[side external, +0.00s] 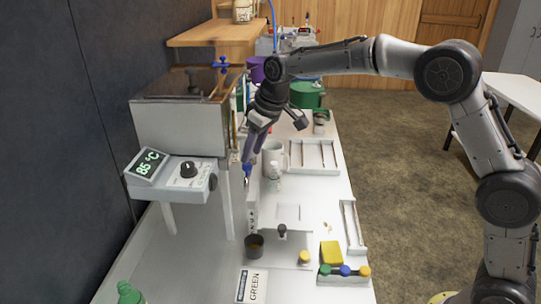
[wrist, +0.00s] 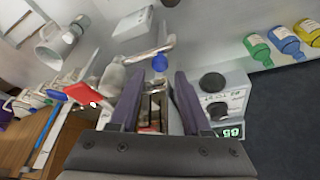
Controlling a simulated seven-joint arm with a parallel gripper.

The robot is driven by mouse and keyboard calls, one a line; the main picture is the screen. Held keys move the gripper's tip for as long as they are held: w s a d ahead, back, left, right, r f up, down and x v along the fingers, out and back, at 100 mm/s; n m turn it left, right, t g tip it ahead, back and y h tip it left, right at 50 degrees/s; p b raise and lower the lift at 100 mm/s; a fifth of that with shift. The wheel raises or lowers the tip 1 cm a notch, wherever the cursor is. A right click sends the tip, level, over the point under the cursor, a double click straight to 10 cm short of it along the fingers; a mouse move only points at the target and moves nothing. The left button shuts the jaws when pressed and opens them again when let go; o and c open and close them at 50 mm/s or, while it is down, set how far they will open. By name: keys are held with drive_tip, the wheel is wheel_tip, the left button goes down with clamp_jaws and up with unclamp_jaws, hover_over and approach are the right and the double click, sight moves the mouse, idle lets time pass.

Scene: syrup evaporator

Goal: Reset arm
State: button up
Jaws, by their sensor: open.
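My gripper (side external: 256,142) points down beside the front of the steel evaporator box (side external: 180,125). In the wrist view its two purple fingers (wrist: 155,82) are apart, with nothing seen held between them. A blue knob (wrist: 160,63) shows just beyond the fingertips; it also shows below my gripper in the side view (side external: 247,170). Whether a finger touches it I cannot tell. My arm reaches in from the right, bent and raised above the bench.
The control box (side external: 188,172) reads 85 °C. A white mug (side external: 273,155) and small bottle (side external: 274,178) stand close to my gripper. A shelf (side external: 220,33) is behind.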

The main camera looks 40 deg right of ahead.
drive_tip(key=shift+r, duration=0.2)
drive_tip(key=s+d+r+t, duration=0.1)
drive_tip(key=s+d+r, duration=0.15)
drive_tip(key=r, duration=0.35)
drive_tip(key=s+d+r+t, duration=0.1)
drive_tip(key=s+r, duration=0.3)
drive_tip(key=r, duration=0.1)
drive_tip(key=s+d+r+m+t, duration=0.1)
drive_tip(key=s+d+r, duration=0.2)
drive_tip(key=s, duration=0.9)
drive_tip(key=s+d+f+m, duration=0.1)
drive_tip(key=s+f, duration=0.5)
drive_tip(key=s, duration=0.4)
drive_tip(key=s+d+f+m+g+h, duration=0.1)
drive_tip(key=s+f, duration=0.5)
drive_tip(key=s, duration=0.3)
drive_tip(key=shift+s+d, duration=0.3)
drive_tip(key=shift+s, duration=0.05)
